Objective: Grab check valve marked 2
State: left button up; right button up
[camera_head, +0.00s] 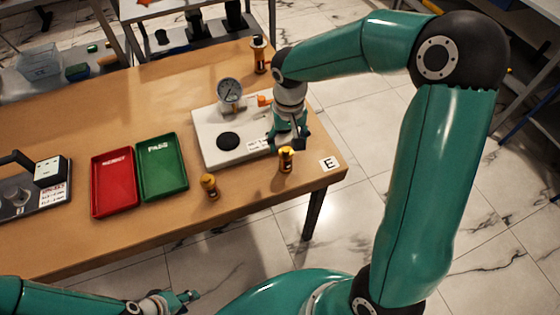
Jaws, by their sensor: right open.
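Three brass-coloured check valves stand on the wooden table: one at the front edge (209,187), one at the front right (286,161), and one at the far edge (259,62). I cannot read a number on any of them. My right gripper (289,141) is open and points down just above and behind the front-right valve. It hides part of the rig there; I cannot tell whether it touches the valve. My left gripper (188,297) is low at the bottom, off the table and away from the valves; its opening is unclear.
A white gauge rig plate (215,145) carries a dial gauge (229,91), a black disc and an orange handle. A red tray (114,183) and a green tray (162,167) lie to its left. A dark device (50,172) stands further left. A card marked E (329,163) lies at the right corner.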

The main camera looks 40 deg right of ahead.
aim_at(285, 160)
jog(key=f, duration=0.8)
jog(key=shift+w+a+f+p, duration=0.15)
jog(key=shift+a+f+p, duration=0.05)
jog(key=shift+f+p, duration=0.15)
grip_shut()
